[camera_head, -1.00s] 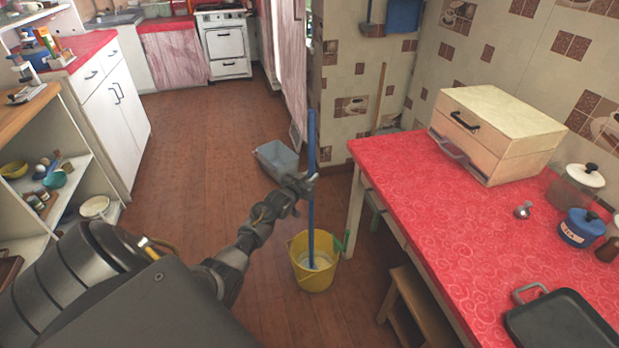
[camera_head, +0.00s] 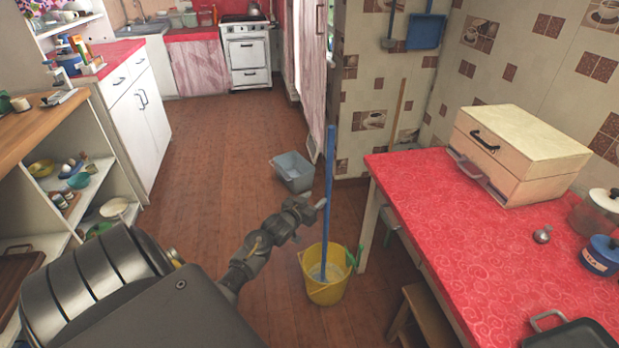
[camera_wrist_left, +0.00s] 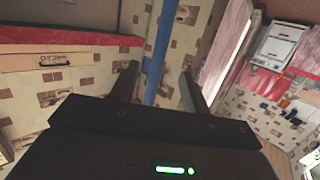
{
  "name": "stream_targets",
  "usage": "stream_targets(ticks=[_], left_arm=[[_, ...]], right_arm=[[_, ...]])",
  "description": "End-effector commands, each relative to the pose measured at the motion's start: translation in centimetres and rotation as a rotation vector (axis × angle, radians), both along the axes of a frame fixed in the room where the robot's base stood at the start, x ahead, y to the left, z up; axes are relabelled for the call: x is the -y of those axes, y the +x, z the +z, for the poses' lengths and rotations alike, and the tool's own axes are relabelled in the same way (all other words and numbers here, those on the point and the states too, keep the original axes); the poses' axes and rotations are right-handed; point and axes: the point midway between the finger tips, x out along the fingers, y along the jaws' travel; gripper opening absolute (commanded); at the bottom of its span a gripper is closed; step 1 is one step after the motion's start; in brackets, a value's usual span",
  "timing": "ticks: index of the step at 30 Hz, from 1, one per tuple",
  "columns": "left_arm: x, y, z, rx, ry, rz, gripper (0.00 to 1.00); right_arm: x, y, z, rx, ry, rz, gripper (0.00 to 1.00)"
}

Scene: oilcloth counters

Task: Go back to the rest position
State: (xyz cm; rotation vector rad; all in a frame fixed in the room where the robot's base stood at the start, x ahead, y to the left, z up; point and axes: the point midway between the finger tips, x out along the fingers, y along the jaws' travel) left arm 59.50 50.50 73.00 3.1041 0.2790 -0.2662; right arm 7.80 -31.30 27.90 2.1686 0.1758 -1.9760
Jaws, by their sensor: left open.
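My left gripper (camera_head: 314,205) is at the end of my arm, just left of the blue pole (camera_head: 329,180) in the head view. It is open. The pole stands, leaning slightly, in a yellow bucket (camera_head: 327,293) on the floor. In the left wrist view, the two dark fingers of my left gripper (camera_wrist_left: 157,85) are spread, and the blue pole (camera_wrist_left: 160,50) shows in the gap between them. I cannot tell how far beyond the fingertips it is. My right gripper is not in view.
A red-topped table (camera_head: 420,215) stands at right, with a cream box (camera_head: 530,150) and pots. A wooden stool (camera_head: 428,315) is under its edge. A grey basin (camera_head: 293,170) lies on the floor ahead. White shelves (camera_head: 95,195) stand at left.

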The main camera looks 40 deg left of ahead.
Motion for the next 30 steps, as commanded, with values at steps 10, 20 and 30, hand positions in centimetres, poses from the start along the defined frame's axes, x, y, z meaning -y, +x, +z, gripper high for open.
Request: stream_targets(ticks=[10,20,30], left_arm=[[0.5,-2.7,0.5,0.001,0.0,0.0,0.47],[0.5,-2.6,0.5,0.0,0.005,-0.001,0.47],[2.6,-7.0,-14.9,-0.332,0.053,-0.008,0.47]], right_arm=[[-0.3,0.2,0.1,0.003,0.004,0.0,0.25],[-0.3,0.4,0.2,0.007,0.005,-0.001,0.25],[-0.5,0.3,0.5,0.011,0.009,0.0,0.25]])
